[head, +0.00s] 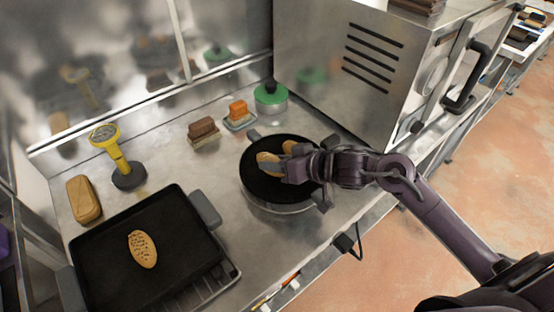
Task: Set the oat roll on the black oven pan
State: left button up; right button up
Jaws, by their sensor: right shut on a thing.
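The black oven pan (182,208) is a rectangular dark tray with grey handles at the lower left. An oval roll with dark specks (142,249) lies on it. My right gripper (276,167) is over the round black pan (255,184) at the centre, shut on a tan roll (267,158), seemingly the oat roll. Another tan piece (289,146) shows just behind the fingers; I cannot tell whether it is separate. The gripper hides part of the held roll, and whether it touches the round pan is unclear. My left gripper is not in view.
A yellow-headed stand thermometer (117,160) and a tan block (84,199) stand behind the oven pan. A steel oven (350,75) stands at the right.

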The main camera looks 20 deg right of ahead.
jog(key=shift+f+b, duration=0.3)
jog(key=shift+f, duration=0.35)
dwell(0.9)
jog(key=o, duration=1.3)
jog(key=shift+o, duration=0.2)
jog(key=shift+s+f, duration=0.1)
jog(key=shift+s+d+p, duration=0.2)
jog(key=shift+p, duration=0.1)
jog(key=shift+w+a+f+b, duration=0.1)
jog(key=shift+a+b, duration=0.1)
jog(key=shift+b, duration=0.1)
